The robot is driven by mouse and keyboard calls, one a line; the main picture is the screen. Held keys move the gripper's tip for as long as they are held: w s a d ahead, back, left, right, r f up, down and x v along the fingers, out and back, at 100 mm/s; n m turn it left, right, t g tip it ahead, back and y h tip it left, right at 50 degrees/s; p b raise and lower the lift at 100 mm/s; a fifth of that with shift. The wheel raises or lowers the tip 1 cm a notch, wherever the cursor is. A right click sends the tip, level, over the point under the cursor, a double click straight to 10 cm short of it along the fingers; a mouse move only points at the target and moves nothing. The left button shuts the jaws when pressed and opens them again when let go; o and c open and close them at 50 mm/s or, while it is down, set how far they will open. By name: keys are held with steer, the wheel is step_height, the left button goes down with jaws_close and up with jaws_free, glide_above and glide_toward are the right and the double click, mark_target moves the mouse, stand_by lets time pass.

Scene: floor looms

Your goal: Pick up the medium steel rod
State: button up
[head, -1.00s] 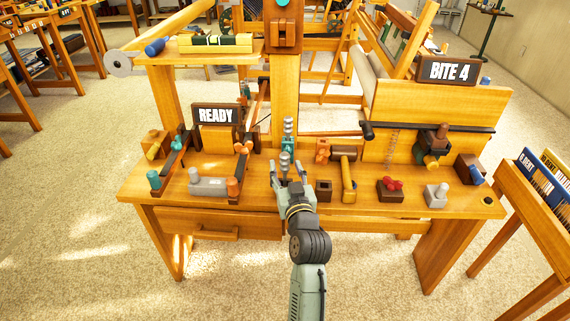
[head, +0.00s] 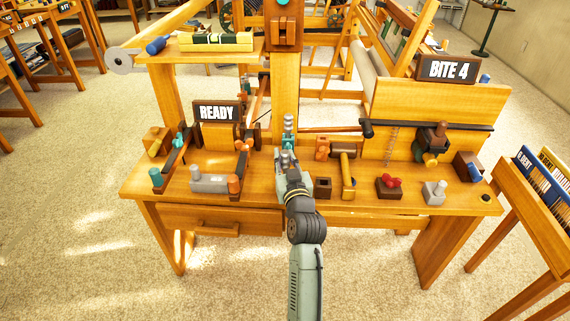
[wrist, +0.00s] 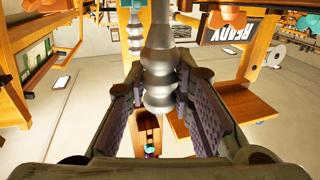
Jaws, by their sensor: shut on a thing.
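A steel rod with rounded, bulging rings (wrist: 158,75) stands upright between the two padded fingers of my gripper (head: 289,176). The fingers are shut on it, and its ringed top (head: 284,158) shows just above them in the head view. Its lower end is hidden, so I cannot tell whether it is clear of the bench. A second ringed steel rod (head: 288,124) stands just behind it in a teal holder (head: 288,140). It also shows in the wrist view (wrist: 134,30), left of the held one.
The wooden loom bench (head: 335,212) carries a grey block (head: 208,183) and orange peg (head: 234,186) to the left. A dark square socket block (head: 323,187) and a wooden mallet (head: 347,178) stand close right. The READY sign (head: 216,112) and loom post (head: 285,85) are behind.

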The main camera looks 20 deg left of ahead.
jaws_close()
steer(key=shift+r, duration=0.1)
